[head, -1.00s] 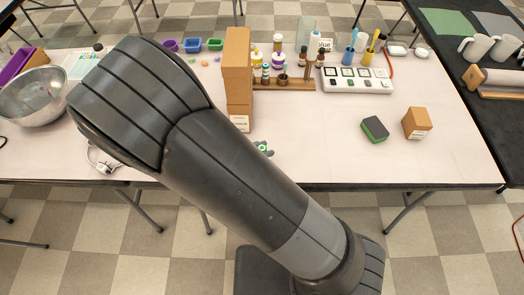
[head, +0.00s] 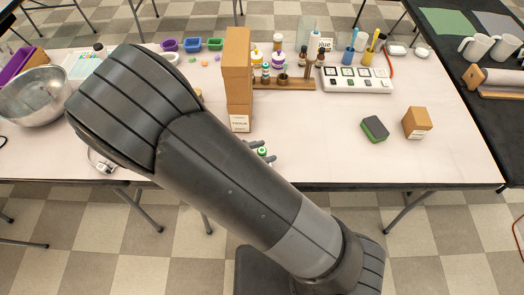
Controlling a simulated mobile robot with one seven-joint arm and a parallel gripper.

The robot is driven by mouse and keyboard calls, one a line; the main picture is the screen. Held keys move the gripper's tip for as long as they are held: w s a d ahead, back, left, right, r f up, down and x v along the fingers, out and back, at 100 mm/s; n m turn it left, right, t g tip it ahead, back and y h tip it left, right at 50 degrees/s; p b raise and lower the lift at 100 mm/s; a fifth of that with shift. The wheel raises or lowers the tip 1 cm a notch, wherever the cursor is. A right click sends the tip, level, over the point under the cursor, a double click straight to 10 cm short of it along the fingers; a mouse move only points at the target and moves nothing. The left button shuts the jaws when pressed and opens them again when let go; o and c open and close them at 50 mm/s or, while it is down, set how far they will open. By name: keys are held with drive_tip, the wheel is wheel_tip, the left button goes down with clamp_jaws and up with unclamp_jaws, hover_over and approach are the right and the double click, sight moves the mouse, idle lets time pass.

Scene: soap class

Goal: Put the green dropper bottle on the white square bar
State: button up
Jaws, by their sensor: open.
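My gripper (head: 265,151) shows only in part past my arm, low over the front of the table; its fingers are open. A small green thing (head: 262,152) with some white shows between or beside the fingers. I cannot tell whether it is the green dropper bottle, or whether the fingers touch it. A bottle with a green band (head: 266,71) stands at the wooden rack (head: 295,84), behind the tall brown box. I cannot make out the white square bar for sure; my arm hides part of the table.
A tall brown box stack (head: 238,75) stands just behind my gripper. A white panel with dark squares (head: 357,80), a green and dark sponge (head: 375,129) and a small brown box (head: 417,123) are to the right. A metal bowl (head: 35,95) is at the left. The front right is clear.

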drive_tip(key=shift+r, duration=0.1)
drive_tip(key=shift+s+a+r, duration=0.1)
drive_tip(key=shift+a+r, duration=0.05)
drive_tip(key=shift+a, duration=0.05)
drive_tip(key=v, duration=1.1)
drive_tip(key=shift+a, duration=0.25)
drive_tip(key=w+d+r+m+g+y, duration=0.1)
drive_tip(key=d+r+m+g+y, duration=0.5)
drive_tip(key=d+r+m, duration=0.7)
drive_tip(key=s+d+r+m+t+y, duration=0.4)
drive_tip(key=s+d+r+m+y, duration=0.1)
drive_tip(key=d+r+m, duration=0.5)
drive_tip(key=shift+s+d+m, duration=0.3)
drive_tip(key=shift+d+m, duration=0.6)
